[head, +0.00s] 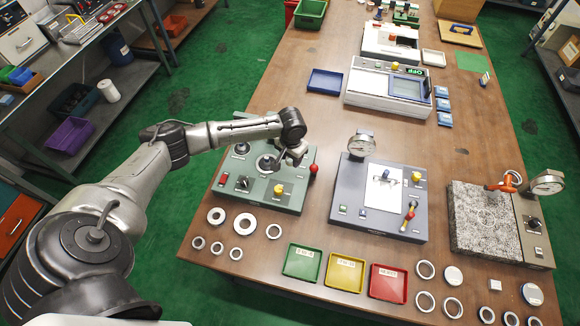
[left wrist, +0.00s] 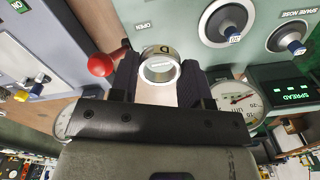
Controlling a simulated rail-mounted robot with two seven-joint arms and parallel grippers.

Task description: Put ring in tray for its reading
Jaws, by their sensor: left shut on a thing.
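My left gripper (head: 291,157) is over the grey-green station (head: 262,196) at the left of the table. In the left wrist view its two dark fingers (left wrist: 158,80) are shut on a shiny metal ring (left wrist: 160,68) marked with a letter like D. The ring is too small and covered to make out in the head view. A green tray (head: 304,275), a yellow tray (head: 345,284) and a red tray (head: 388,294) stand in a row at the table's front edge. Their labels are too small to read. My right gripper is not in view.
A dial gauge (left wrist: 238,101) and a display reading SPREAD (left wrist: 291,98) are close to the gripper. A red-knobbed lever (head: 314,169) stands at the station's right edge. Several loose rings (head: 215,215) lie in front. A blue-grey gauge station (head: 347,211) stands to the right.

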